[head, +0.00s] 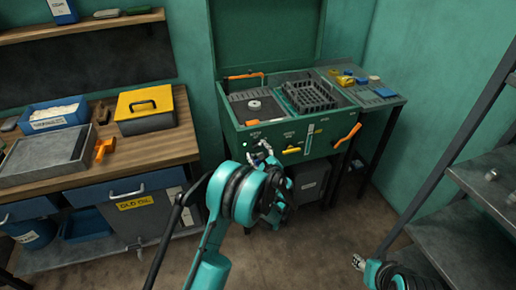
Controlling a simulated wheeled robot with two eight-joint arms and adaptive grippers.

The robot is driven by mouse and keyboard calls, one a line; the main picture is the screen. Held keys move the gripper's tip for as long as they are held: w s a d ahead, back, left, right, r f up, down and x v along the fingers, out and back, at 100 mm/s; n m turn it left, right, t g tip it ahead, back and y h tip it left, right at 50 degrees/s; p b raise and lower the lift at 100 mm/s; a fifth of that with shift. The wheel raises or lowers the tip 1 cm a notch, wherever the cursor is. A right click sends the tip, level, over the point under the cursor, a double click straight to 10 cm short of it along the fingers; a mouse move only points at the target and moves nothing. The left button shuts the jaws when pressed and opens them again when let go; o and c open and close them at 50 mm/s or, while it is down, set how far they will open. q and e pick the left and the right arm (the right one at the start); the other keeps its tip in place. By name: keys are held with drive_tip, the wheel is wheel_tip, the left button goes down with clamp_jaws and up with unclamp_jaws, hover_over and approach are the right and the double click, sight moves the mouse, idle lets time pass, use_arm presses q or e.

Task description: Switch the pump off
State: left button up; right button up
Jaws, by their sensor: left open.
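The green washer cabinet (325,148) stands against the back wall with its lid raised. Its front panel carries small white labels, too small to read, and a small green light (245,144) at the left. My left gripper (262,155) is open in front of the left part of the panel, just right of the light. It covers part of the panel, and I cannot make out the pump switch or whether the gripper touches it. My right gripper (358,262) is low at the bottom right, away from the cabinet; its jaw state is unclear.
A yellow handle (292,151) and an orange lever (347,136) stick out of the panel to the right. A black basket (308,95) sits in the basin. The wooden bench (150,150) is at left, grey metal shelves (460,245) at right. The floor between is clear.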

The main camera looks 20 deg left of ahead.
sight(257, 146)
use_arm(q)
wheel_tip(257, 146, down, 6)
drive_tip(key=w+d+m+t, duration=0.2)
drive_tip(key=m, duration=0.2)
drive_tip(key=b+x, duration=0.2)
drive_tip(key=x, duration=0.4)
drive_tip(key=shift+w+a, duration=0.15)
drive_tip(key=shift+a, duration=0.1)
drive_tip(key=shift+w+a+r, duration=0.15)
drive_tip(key=shift+w+a, duration=0.1)
drive_tip(key=shift+w, duration=0.15)
drive_tip(key=c, duration=1.2)
